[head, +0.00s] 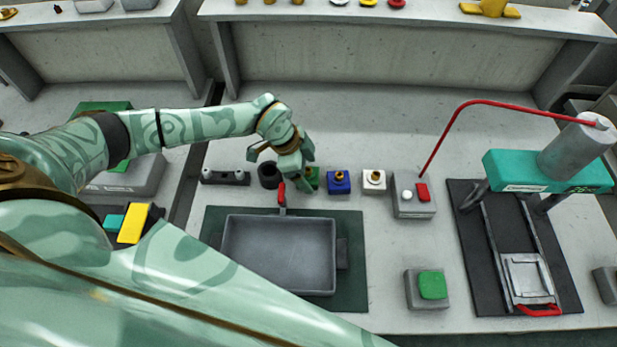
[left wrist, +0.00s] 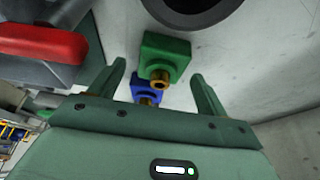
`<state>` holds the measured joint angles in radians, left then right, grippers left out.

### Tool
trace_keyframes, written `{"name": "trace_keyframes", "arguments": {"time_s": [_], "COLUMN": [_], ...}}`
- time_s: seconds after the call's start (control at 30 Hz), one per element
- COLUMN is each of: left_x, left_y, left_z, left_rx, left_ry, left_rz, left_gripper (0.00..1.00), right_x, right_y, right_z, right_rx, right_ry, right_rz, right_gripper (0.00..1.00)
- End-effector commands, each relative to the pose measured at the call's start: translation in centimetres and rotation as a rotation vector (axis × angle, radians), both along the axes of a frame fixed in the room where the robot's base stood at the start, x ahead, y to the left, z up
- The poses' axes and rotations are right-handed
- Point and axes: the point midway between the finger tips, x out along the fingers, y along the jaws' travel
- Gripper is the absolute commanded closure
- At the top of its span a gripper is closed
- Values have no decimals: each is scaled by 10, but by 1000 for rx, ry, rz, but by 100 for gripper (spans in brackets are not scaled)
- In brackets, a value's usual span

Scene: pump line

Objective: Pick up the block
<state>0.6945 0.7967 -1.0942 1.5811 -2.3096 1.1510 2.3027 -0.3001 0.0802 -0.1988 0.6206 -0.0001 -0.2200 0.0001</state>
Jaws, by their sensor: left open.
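A green block (head: 315,174) with a brass fitting stands on the bench, partly hidden by my left gripper (head: 295,168) in the head view. A blue block (head: 339,184) and a white block (head: 374,184), each with a brass fitting, stand to its right. In the left wrist view my left gripper (left wrist: 158,72) is open and empty, and the green block (left wrist: 172,50) appears between and beyond its fingers. The blue block (left wrist: 147,84) shows behind it there, partly hidden. I cannot tell whether a finger touches the green block.
A grey tray (head: 278,286) with a red handle lies on a dark mat in front of the blocks. A black ring (head: 268,176) stands left of the green block. A switch box (head: 413,197), a green button (head: 432,285) and a teal press (head: 548,171) stand to the right.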

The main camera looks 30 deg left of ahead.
Motion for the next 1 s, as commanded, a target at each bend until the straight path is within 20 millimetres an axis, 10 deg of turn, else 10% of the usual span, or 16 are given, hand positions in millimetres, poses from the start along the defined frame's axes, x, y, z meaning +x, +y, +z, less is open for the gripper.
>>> {"name": "trace_keyframes", "arguments": {"time_s": [0.27,0.47,0.77,1.0], "left_x": [2,2,2,3], "left_y": [-2,-2,-2,-2], "left_z": [-6,-6,-1,49], "left_rx": [1,0,0,0], "left_ry": [-2,-1,-3,-7], "left_rz": [1,0,0,0], "left_gripper": [26,80,80,80], "right_x": [0,0,0,4], "right_y": [4,4,1,-1], "right_z": [-2,-2,0,16], "right_rx": [5,5,1,-1], "right_ry": [1,1,0,-9], "right_rz": [-1,-1,2,3], "right_gripper": [64,64,64,64]}}
